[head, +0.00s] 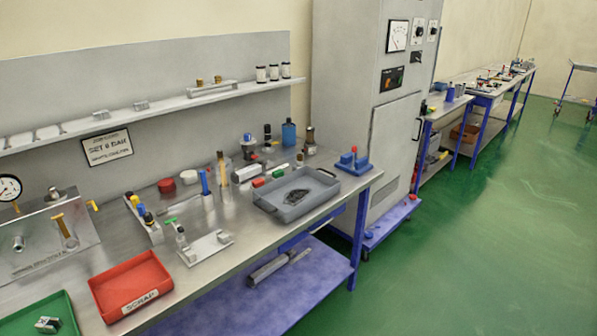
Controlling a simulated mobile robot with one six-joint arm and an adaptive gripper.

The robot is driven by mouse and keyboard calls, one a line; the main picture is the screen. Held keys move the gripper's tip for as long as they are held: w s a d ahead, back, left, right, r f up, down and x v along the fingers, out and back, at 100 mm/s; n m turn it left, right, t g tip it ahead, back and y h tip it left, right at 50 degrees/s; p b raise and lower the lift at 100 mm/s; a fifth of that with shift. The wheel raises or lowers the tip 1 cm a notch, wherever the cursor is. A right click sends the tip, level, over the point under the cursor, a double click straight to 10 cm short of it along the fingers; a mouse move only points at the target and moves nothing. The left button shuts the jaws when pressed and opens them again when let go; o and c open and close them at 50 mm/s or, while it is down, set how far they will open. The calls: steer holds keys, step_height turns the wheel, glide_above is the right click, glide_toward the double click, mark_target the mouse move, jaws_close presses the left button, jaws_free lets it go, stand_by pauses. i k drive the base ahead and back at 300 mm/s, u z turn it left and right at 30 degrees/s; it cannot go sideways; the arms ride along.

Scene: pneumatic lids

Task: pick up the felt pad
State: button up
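I cannot clearly make out a felt pad in the head view. A dark, flat, irregular piece (296,196) lies in the grey tray (327,176) on the right part of the metal workbench. It is too small to tell whether it is felt. My gripper and arm do not show in this view.
A red scrap tray (129,285) and a green tray (62,304) stand at the bench's front left. Small fittings, bottles and a blue fixture (352,162) stand around the grey tray. A grey cabinet (352,100) stands beyond the bench. The green floor (470,250) at right is clear.

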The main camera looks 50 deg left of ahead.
mark_target(276, 174)
steer(key=u, duration=0.05)
steer(key=i, duration=2.25)
steer(key=u, duration=2.95)
